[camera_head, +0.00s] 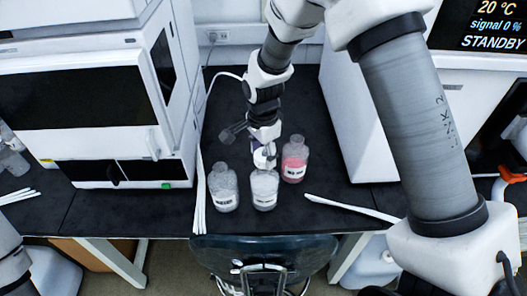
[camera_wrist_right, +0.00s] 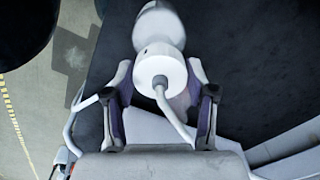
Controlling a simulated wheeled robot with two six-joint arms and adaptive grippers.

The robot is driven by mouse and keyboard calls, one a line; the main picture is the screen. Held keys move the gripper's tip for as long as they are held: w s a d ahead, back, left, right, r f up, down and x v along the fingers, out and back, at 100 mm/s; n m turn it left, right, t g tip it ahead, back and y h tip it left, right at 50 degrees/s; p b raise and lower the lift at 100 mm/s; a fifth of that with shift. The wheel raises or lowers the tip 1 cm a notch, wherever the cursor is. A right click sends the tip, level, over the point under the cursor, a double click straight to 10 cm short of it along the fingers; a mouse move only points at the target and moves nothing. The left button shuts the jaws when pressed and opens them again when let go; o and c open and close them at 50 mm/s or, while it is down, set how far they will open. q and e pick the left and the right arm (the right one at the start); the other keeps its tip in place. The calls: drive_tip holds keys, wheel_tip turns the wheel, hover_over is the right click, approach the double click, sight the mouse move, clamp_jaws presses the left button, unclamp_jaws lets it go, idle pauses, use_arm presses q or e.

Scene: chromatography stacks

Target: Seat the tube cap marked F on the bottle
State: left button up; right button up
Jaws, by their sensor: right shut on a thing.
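My right gripper (camera_head: 262,150) is above and just behind the middle clear bottle (camera_head: 264,190). It is shut on a white tube cap (camera_head: 264,158). In the right wrist view my right gripper (camera_wrist_right: 161,105) has its purple-and-grey fingers on both sides of the white cap (camera_wrist_right: 160,72), with a thin pale tube coming out of it. A pale rounded shape shows beyond the cap. I cannot tell whether cap and bottle touch. No letter F is readable. My left gripper is not in view.
A clear bottle (camera_head: 223,188) stands left of the middle one, and a bottle with red liquid (camera_head: 294,158) stands right and behind. White instruments (camera_head: 80,100) flank the black bench (camera_head: 232,95). White tubes lie along the bench, and a dark chair (camera_head: 265,250) stands in front.

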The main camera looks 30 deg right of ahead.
drive_tip(key=shift+s+d+f+b, duration=0.15)
drive_tip(key=shift+f+b, duration=0.15)
drive_tip(key=shift+f, duration=0.3)
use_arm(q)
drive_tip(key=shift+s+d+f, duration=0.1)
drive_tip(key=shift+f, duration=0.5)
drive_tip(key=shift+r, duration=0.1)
use_arm(e)
drive_tip(key=shift+r, duration=0.1)
drive_tip(key=shift+p, duration=0.4)
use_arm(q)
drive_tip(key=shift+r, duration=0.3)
use_arm(e)
drive_tip(key=shift+p, duration=0.35)
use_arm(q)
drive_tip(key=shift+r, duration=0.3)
